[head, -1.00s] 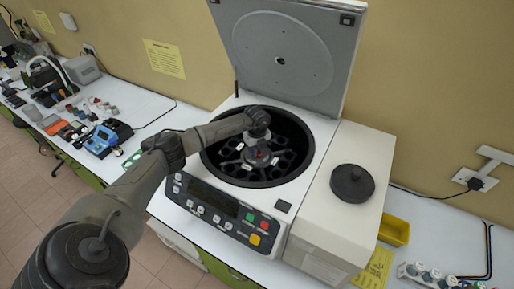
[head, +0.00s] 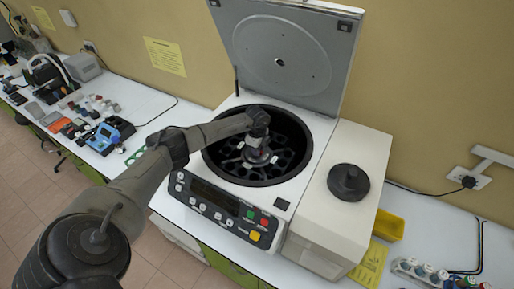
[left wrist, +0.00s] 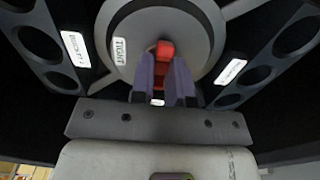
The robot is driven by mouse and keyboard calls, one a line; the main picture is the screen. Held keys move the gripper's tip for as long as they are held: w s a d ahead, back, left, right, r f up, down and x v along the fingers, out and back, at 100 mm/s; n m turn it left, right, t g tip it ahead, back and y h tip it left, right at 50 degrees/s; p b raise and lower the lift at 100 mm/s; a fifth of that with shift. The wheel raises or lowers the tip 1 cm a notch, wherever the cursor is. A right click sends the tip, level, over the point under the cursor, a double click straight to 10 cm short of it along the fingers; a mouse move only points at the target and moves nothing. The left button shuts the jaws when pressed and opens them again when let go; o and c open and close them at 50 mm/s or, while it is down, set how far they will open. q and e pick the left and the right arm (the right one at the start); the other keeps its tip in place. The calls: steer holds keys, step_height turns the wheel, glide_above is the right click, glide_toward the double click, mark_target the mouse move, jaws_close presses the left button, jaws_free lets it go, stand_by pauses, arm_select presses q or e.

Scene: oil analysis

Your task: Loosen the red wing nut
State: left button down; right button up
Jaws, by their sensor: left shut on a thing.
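The red wing nut (left wrist: 165,50) sits at the middle of the grey rotor hub (left wrist: 200,20), inside the open centrifuge. My left gripper (left wrist: 165,84) comes down over the hub with its fingers shut on the wing nut. Only part of the red shows between and beyond the fingertips. In the head view the same gripper (head: 257,150) is in the middle of the centrifuge bowl and hides most of the nut. A label reading "TIGHT" (left wrist: 119,51) is on the hub. My right gripper is not in view.
The centrifuge lid (head: 282,55) stands open behind the bowl. A black round cap (head: 348,182) lies on the white housing to the right. A yellow bin (head: 389,226) and several bottles stand farther right.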

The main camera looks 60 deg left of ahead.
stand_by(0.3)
arm_select(q)
steer(key=c, duration=1.1)
jaws_free()
steer(key=shift+r, duration=0.1)
step_height(320, 180, up, 14)
steer(key=b, duration=0.3)
steer(key=shift+f, duration=0.2)
